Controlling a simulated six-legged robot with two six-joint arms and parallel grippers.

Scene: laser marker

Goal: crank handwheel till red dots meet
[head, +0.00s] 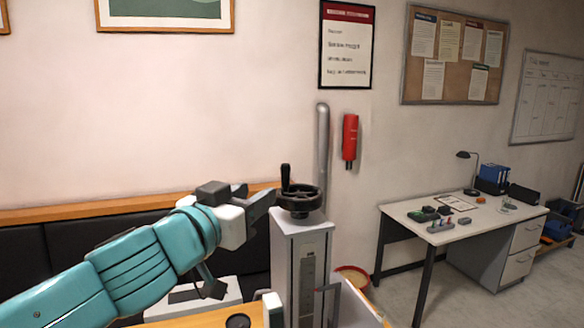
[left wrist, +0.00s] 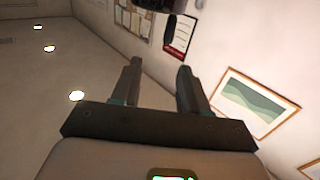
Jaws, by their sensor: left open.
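The black handwheel (head: 300,199) sits on top of a grey upright column (head: 303,262), with its crank handle (head: 285,179) standing up at the wheel's left side. My left gripper (head: 258,198) is just left of the wheel, its jaws apart and nothing seen between them. I cannot tell whether a fingertip touches the wheel. In the left wrist view, the two fingers (left wrist: 159,75) stand apart with only wall behind them. A dark shape at that view's top edge is cut off and unclear. No red dots or laser light can be made out. My right gripper is not seen.
A grey vertical pipe (head: 322,150) and a red cylinder (head: 349,138) are behind the column. A white desk (head: 400,212) with small items stands at the right. A wooden worktop (head: 190,320) lies in front.

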